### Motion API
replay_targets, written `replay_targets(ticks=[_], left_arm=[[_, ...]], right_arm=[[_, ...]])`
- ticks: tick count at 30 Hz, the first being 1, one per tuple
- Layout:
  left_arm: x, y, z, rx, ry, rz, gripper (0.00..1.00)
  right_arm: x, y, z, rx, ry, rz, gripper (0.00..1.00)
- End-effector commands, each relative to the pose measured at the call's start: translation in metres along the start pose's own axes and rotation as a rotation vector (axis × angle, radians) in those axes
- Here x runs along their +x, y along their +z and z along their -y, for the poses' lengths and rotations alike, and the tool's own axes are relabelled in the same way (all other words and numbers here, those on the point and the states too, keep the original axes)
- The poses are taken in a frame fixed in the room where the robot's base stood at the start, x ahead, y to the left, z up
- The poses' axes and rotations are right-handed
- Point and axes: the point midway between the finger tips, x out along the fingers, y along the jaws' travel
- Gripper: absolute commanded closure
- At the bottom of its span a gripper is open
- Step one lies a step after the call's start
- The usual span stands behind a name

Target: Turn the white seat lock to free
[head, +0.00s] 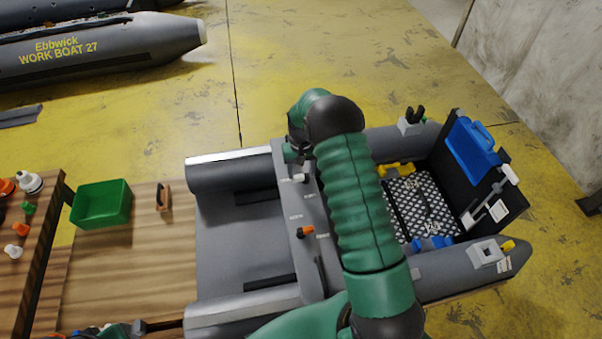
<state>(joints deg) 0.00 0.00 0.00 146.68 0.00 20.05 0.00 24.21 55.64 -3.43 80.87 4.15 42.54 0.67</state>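The white seat lock (300,179) is a small white knob with a dark part, on the grey seat panel (284,200) of the boat at right. Small labels sit near it, too small to read. My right arm in its green sleeve reaches over the boat. Its gripper (294,154) points down just above the white lock; the fingertips are mostly hidden by the wrist, and I cannot tell whether they touch the lock. An orange lock (304,232) is on the same panel, nearer me. My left gripper (142,326) shows only partly at the bottom left edge.
A wooden bench holds a green bin (101,204) and a small brown-handled item (163,196). Orange, white and green knobs (27,183) stand on a wooden rack at far left. The right boat holds a blue case (473,142). Another boat (100,48) lies behind on the yellow floor.

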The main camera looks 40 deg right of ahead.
Motion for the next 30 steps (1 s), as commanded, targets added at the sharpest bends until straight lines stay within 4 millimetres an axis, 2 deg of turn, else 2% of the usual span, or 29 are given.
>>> replay_targets(ticks=[1, 3, 11, 14, 17, 27, 30], left_arm=[[0.0, 0.0, 0.0, 0.0, 0.0, 0.0, 0.64], [0.0, 0.0, 0.0, 0.0, 0.0, 0.0, 0.64], [0.0, 0.0, 0.0, 0.0, 0.0, 0.0, 0.64], [0.001, 0.0, 0.0, 0.0, 0.0, 0.0, 0.64], [0.002, 0.001, 0.0, 0.0, 0.0, 0.0, 0.64], [0.007, 0.002, 0.0, 0.0, 0.0, 0.0, 0.64], [0.008, 0.002, 0.0, 0.0, 0.0, 0.0, 0.64]], right_arm=[[0.001, 0.002, 0.0, 0.0, 0.0, 0.005, 0.39], [0.002, 0.003, 0.0, -0.001, 0.0, 0.008, 0.32], [0.003, 0.005, 0.0, -0.001, 0.0, 0.014, 0.32], [-0.003, 0.004, 0.0, -0.002, 0.0, 0.013, 0.32], [-0.019, 0.004, 0.0, -0.002, 0.0, 0.011, 0.32], [-0.117, 0.001, -0.001, -0.002, 0.0, 0.01, 0.32], [-0.14, 0.0, -0.001, -0.001, 0.0, 0.01, 0.32]])
